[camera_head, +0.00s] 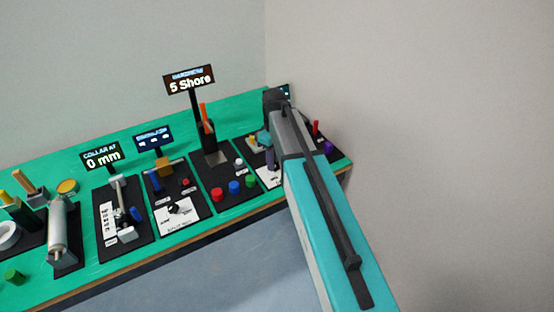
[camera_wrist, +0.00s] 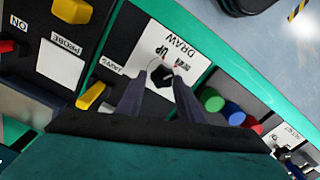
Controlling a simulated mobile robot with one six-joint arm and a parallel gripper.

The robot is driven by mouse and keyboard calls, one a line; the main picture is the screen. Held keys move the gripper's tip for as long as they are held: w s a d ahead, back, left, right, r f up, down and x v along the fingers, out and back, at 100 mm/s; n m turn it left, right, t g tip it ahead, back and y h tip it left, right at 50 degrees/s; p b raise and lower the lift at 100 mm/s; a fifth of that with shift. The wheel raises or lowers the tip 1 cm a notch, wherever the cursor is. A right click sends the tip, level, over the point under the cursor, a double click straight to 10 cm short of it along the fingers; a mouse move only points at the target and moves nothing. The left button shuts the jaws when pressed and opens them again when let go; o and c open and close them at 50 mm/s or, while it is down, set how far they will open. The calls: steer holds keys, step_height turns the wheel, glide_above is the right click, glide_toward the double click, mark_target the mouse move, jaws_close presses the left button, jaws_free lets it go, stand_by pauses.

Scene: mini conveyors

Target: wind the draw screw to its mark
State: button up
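The draw screw is a black knob (camera_wrist: 162,76) on a white card (camera_wrist: 180,43) printed DRAW and UP in the wrist view. A thin curved line and a small red mark show on the card by the knob. My gripper (camera_wrist: 165,68) is over this card, with its two fingers apart on either side of the knob. I see no clear contact between fingers and knob. In the head view the card (camera_head: 267,176) is partly covered by my arm, and the knob cannot be made out there.
Green (camera_head: 250,181), blue and red cylinders stand left of the draw panel. A yellow block (camera_wrist: 91,96) and a PROBE panel (camera_wrist: 60,62) lie on its other side. Sign posts, including 5 Shore (camera_head: 190,80) and 0 mm (camera_head: 102,158), rise from the green bench (camera_head: 235,112). Walls stand behind and right.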

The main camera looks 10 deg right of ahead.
steer(key=shift+o, duration=1.4)
steer(key=shift+s, duration=0.1)
steer(key=shift+r, duration=0.2)
step_height(320, 180, up, 13)
steer(key=b, duration=0.2)
steer(key=shift+r+b, duration=0.2)
steer(key=shift+b, duration=0.15)
